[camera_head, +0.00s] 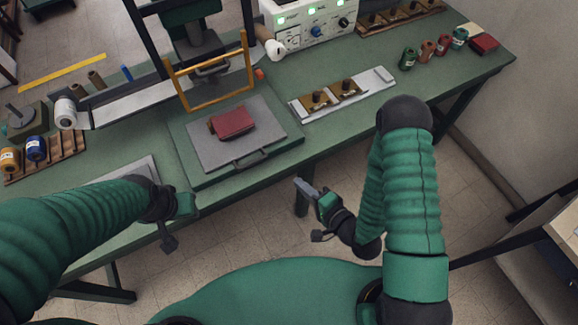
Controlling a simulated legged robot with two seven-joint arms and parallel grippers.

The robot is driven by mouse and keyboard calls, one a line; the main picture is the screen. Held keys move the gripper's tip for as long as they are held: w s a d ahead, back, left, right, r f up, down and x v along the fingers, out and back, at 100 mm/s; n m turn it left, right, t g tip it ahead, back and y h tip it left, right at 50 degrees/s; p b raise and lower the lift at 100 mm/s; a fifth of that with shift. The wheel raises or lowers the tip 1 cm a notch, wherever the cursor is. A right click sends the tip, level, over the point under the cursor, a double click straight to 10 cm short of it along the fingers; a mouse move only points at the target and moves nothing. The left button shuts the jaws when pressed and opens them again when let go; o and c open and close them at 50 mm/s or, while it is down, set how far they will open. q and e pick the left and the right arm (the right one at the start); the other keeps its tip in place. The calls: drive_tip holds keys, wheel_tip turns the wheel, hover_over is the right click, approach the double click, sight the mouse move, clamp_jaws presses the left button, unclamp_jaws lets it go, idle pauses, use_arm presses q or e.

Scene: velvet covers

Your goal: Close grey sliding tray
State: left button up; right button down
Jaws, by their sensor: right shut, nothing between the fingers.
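The grey sliding tray (270,128) lies on a green base (196,178) near the front edge of the table. It sits out in front of the press's orange frame (207,101). A dark handle (250,160) is on its front edge. A dark red block-like item (231,122) rests on the tray. My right gripper (302,186) is shut and empty, in front of the table edge, right of the handle and apart from it. My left gripper (186,207) is in front of the table, left of the handle; its fingers are not clear.
A control box with green lights (308,20) stands behind. A rack with dark stamps (335,96) lies right of the tray. Spools (430,50) stand at the right and more (22,152) at the left. The table (425,85) has bare room at the right.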

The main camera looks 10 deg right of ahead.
drive_tip(key=b+x, duration=0.6)
drive_tip(key=x, duration=0.7)
drive_tip(key=shift+w+a, duration=0.3)
drive_tip(key=shift+a, duration=0.05)
drive_tip(key=shift+a+f, duration=0.1)
drive_tip(key=shift+w, duration=0.15)
